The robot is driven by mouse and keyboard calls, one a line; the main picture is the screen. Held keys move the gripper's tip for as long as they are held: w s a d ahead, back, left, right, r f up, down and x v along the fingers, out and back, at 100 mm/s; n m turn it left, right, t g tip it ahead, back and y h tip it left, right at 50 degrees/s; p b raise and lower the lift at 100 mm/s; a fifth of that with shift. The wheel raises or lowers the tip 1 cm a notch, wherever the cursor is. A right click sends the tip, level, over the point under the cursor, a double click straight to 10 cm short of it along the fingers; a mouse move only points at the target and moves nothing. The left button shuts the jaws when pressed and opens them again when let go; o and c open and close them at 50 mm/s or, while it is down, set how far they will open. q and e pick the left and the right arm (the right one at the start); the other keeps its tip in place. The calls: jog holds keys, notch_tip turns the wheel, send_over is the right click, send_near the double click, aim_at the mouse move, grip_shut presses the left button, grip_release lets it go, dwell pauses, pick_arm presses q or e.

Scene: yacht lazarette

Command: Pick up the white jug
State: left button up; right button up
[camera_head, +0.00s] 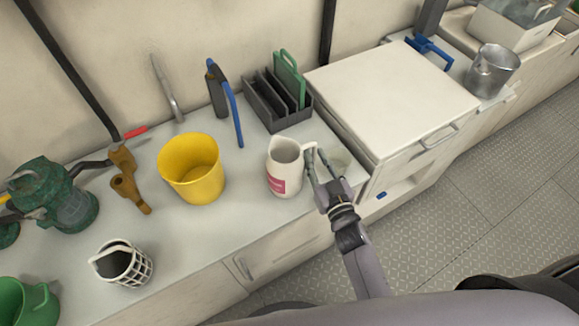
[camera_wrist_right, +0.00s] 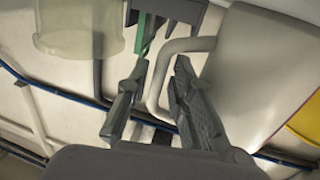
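The white jug (camera_head: 283,168) with a pink label stands upright on the counter in the head view, its handle pointing right. My right gripper (camera_head: 323,160) is at the handle side of the jug. In the right wrist view the jug (camera_wrist_right: 262,75) fills the right side, and its handle shows between and beyond the fingertips of my right gripper (camera_wrist_right: 160,72). The fingers are apart, and I cannot tell whether either touches the handle. My left gripper is out of view.
A translucent cup (camera_head: 340,161) stands just right of my right gripper. A yellow bucket (camera_head: 192,168) stands left of the jug, and a dark rack (camera_head: 270,105) with a green board is behind it. A raised white box (camera_head: 390,95) bounds the right side.

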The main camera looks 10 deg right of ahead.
jog(key=shift+w+a, duration=0.1)
jog(key=shift+w, duration=0.85)
grip_shut()
